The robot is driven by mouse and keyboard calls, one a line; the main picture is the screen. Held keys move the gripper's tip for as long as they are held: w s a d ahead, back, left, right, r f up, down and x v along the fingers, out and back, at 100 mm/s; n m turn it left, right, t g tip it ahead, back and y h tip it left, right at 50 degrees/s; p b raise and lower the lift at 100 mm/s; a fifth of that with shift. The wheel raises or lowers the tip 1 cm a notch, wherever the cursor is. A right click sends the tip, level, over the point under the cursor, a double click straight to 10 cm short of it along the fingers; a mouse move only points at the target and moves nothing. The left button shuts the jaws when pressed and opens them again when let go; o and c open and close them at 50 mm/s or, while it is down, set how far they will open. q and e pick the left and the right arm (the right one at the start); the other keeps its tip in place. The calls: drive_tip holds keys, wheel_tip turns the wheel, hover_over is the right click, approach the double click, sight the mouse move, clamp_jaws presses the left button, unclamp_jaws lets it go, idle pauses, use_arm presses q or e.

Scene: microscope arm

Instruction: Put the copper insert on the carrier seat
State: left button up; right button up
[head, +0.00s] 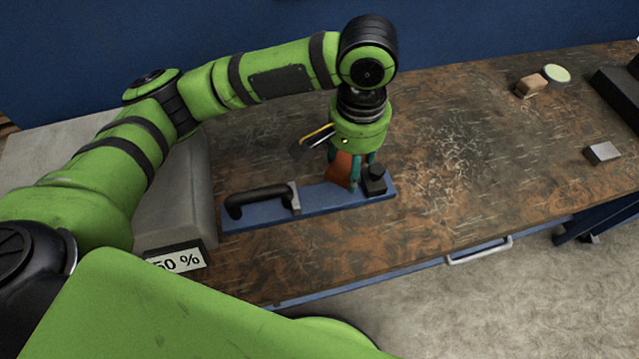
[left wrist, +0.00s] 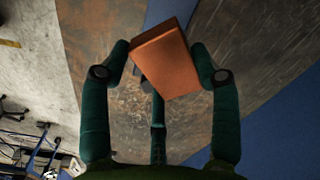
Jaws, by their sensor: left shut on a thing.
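The copper insert (head: 342,168) is an orange-brown block held in my left gripper (head: 354,172). In the left wrist view the insert (left wrist: 167,60) sits turned at an angle between the teal fingers (left wrist: 165,75). The carrier is a long blue plate (head: 328,198) on the bench, with a black handle (head: 258,200) and grey bracket at its left and a black block (head: 375,180) at its right. The gripper is over the plate, just left of the black block. The insert's lower end and the seat are partly hidden; I cannot tell whether they touch.
A grey box with a "50 %" label (head: 178,262) stands left of the carrier on the wooden bench (head: 450,190). A brown block (head: 530,85), a pale round disc (head: 556,74), a small grey block (head: 601,153) and a dark box (head: 618,92) lie at the right. The middle is clear.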

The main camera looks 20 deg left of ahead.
use_arm(q)
hover_over(322, 200)
wheel_tip(322, 200, down, 3)
drive_tip(key=shift+r, duration=0.15)
wheel_tip(322, 200, down, 3)
drive_tip(key=shift+s+f+p, duration=0.1)
drive_tip(key=shift+f+p, duration=0.05)
drive_tip(key=shift+p, duration=0.15)
clamp_jaws()
drive_tip(key=shift+w+f, duration=0.2)
drive_tip(key=shift+f, duration=0.25)
drive_tip(key=shift+f, duration=0.1)
drive_tip(key=o, duration=1.7)
unclamp_jaws()
drive_tip(key=shift+s, duration=0.15)
wheel_tip(322, 200, up, 12)
